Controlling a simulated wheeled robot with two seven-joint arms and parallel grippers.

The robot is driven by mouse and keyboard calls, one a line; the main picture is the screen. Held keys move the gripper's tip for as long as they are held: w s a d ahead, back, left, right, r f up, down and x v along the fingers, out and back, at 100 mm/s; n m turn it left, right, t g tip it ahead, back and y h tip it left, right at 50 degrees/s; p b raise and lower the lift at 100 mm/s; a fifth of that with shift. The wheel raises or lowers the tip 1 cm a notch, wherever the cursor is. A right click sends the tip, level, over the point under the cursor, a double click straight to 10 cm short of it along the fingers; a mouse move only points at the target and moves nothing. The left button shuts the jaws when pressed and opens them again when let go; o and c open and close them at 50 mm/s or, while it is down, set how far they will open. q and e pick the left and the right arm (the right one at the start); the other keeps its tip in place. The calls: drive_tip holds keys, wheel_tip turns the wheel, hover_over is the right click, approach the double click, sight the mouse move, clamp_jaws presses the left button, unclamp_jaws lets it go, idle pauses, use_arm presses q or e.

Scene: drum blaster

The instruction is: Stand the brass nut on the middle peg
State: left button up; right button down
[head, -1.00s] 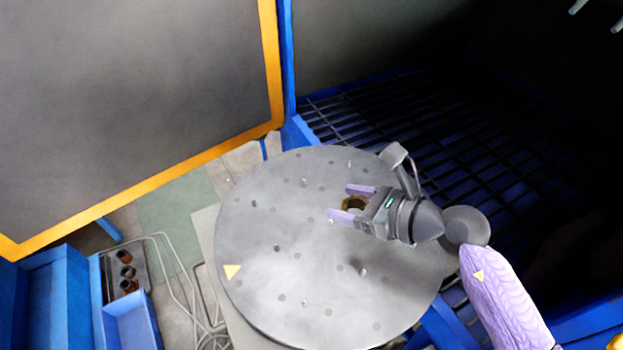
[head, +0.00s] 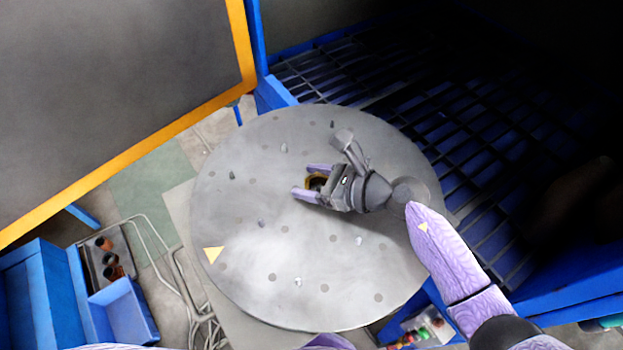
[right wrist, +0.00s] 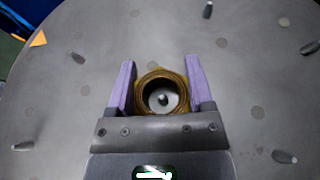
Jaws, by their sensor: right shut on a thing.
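The brass nut (head: 316,183) is a ring, gripped between the lilac fingers of my right gripper (head: 308,182) over the round grey plate. In the right wrist view the nut (right wrist: 138,93) sits between the two fingers of the right gripper (right wrist: 162,80), its hole facing the camera. Through the hole I see the middle peg (right wrist: 163,99), roughly centred, with pale plate around it. I cannot tell whether the nut is around the peg or above it. In the head view the gripper and nut hide this peg. My left gripper is not in view.
The round plate (head: 320,275) carries several short pegs, such as one at its front (head: 297,282), and a yellow triangle (head: 214,254). A blue tray (head: 125,310) stands at lower left. A dark grating (head: 410,95) lies behind.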

drive_tip(key=shift+f, duration=0.15)
unclamp_jaws()
drive_tip(key=shift+r, duration=0.3)
drive_tip(key=p+v, duration=0.2)
drive_tip(key=v, duration=0.4)
drive_tip(key=shift+s+d+r, duration=0.1)
drive_tip(key=shift+d+r, duration=0.05)
drive_tip(key=shift+d, duration=0.15)
drive_tip(key=shift+s+d+r, duration=0.1)
drive_tip(key=shift+s+d, duration=0.05)
drive_tip(key=shift+d, duration=0.2)
